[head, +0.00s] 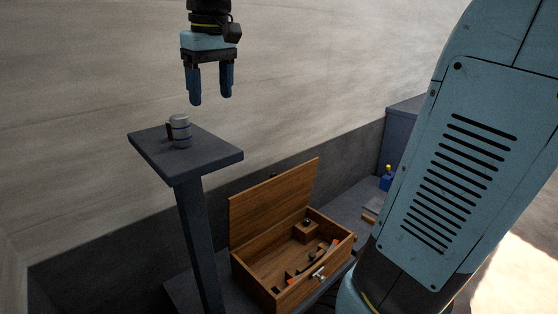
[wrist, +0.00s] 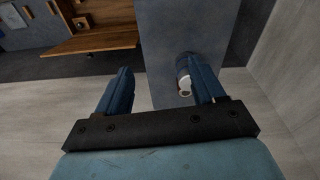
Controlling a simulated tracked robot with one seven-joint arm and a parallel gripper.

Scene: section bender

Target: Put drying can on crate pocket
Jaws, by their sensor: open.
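The drying can (head: 181,131) is a small grey cylinder with dark bands, upright on a dark pedestal top (head: 218,158) in the head view. In the wrist view the can (wrist: 183,80) shows beside the right finger, which partly hides it. My gripper (head: 211,100) is open and empty, above the pedestal and apart from the can. Its fingers also show in the wrist view (wrist: 160,85). The wooden crate (head: 248,275) stands open, lower right of the pedestal, with its lid raised. Inside are dividers and a small raised block with a hole (head: 306,229); I cannot tell which part is the pocket.
A blue bottle with a yellow cap (head: 387,179) stands on the grey bench (head: 345,202) behind the crate. My own arm fills the right of the head view. A wall rises behind the pedestal.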

